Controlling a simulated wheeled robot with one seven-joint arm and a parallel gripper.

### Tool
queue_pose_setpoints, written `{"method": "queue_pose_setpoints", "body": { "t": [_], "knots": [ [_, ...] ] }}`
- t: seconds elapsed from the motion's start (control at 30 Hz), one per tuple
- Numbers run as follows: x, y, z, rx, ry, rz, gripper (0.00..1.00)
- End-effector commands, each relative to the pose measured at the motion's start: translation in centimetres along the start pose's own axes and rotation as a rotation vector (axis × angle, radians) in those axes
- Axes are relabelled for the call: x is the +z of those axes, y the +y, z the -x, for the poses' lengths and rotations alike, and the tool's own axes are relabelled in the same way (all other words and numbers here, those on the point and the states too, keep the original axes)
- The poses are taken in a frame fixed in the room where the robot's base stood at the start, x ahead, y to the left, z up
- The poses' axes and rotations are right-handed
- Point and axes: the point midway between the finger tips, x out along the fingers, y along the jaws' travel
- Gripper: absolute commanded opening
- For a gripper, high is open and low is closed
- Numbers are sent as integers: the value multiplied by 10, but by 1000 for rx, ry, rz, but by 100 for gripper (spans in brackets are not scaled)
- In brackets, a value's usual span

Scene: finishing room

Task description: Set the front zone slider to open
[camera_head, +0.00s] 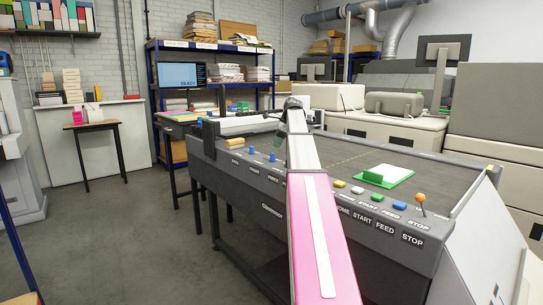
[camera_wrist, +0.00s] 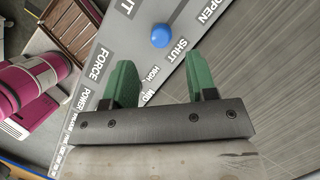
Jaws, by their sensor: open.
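A grey control panel (camera_head: 262,178) runs along the machine's front edge, with a few blue knobs (camera_head: 272,157) on its left part. In the wrist view, one round blue slider knob (camera_wrist: 160,36) stands beside the SHUT label, with the OPEN label farther up and right. I cannot tell for certain that it is the front zone's knob. My gripper (camera_wrist: 160,66) is open, with its two green fingers apart and nothing between them. The knob appears just beyond the fingertips, roughly centred between them. In the head view, my gripper (camera_head: 283,130) is over the machine, partly hidden by my arm.
Several coloured buttons and an orange-topped lever (camera_head: 420,199) sit on the panel's right part. A monitor (camera_head: 182,76) stands at the back left. The floor left of the machine is clear.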

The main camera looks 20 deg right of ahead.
Motion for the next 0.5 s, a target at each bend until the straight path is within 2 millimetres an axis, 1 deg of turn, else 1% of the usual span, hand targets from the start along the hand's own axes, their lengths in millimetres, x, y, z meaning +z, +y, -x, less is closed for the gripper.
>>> {"method": "queue_pose_setpoints", "body": {
  "t": [0.03, 0.2, 0.4, 0.5],
  "knots": [
    [0, 1, -10, 1, 0, 0, 52],
    [-1, 1, -39, 1, 0, -1, 52],
    [0, 0, -62, 0, 0, 0, 52],
    [0, 0, -68, 0, 0, 0, 52]
  ]
}}
